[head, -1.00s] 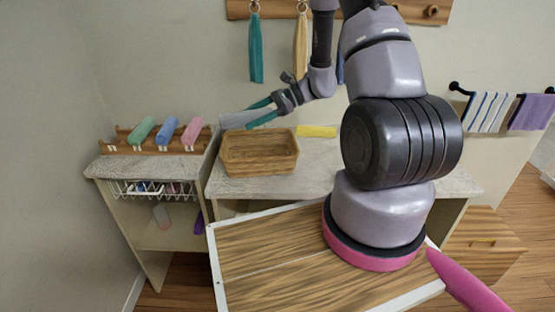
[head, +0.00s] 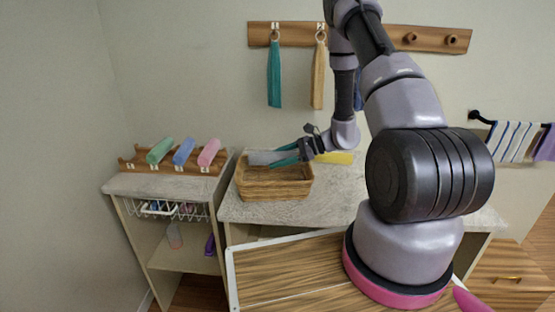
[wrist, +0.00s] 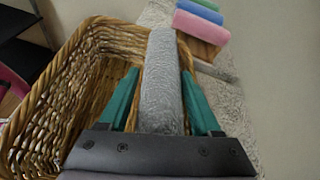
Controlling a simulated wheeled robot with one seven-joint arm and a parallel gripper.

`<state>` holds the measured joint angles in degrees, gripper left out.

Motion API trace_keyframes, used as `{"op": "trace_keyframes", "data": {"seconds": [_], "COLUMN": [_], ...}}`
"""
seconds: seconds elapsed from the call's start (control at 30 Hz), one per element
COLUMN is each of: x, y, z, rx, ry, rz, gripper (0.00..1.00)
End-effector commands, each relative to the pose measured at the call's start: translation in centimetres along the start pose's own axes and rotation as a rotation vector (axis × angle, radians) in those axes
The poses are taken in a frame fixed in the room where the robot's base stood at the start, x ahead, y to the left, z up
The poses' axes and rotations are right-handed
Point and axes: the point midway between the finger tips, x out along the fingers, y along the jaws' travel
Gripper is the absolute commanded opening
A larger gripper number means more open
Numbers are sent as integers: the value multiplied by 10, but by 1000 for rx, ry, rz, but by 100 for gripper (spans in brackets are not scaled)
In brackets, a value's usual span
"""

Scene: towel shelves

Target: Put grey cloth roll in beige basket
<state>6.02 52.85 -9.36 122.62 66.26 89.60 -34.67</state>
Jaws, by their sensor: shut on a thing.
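The grey cloth roll (wrist: 162,85) is held lengthwise between the teal fingers of my gripper (wrist: 162,95). In the head view the roll (head: 268,157) lies level over the back part of the basket's opening, with my gripper (head: 286,156) at its right end. The beige wicker basket (head: 274,189) stands on the counter. In the wrist view the basket (wrist: 58,95) is below and left of the roll, and the roll covers part of its right rim. I cannot tell the exact height of the roll above the rim.
Green (head: 160,151), blue (head: 184,152) and pink (head: 208,152) rolls lie on a wooden rack left of the basket. A yellow cloth (head: 335,157) lies on the counter (head: 335,190) to the right. Towels hang on the wall behind.

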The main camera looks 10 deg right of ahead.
Motion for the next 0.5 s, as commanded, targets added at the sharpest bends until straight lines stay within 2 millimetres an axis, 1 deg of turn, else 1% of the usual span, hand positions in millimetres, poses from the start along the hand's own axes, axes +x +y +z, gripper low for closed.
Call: {"op": "trace_keyframes", "data": {"seconds": [0.27, 0.5], "x": [0, 3], "y": [0, 2], "z": [-1, -8], "rx": [0, 2], "ry": [0, -1], "rz": [0, 0], "gripper": [10, 10]}}
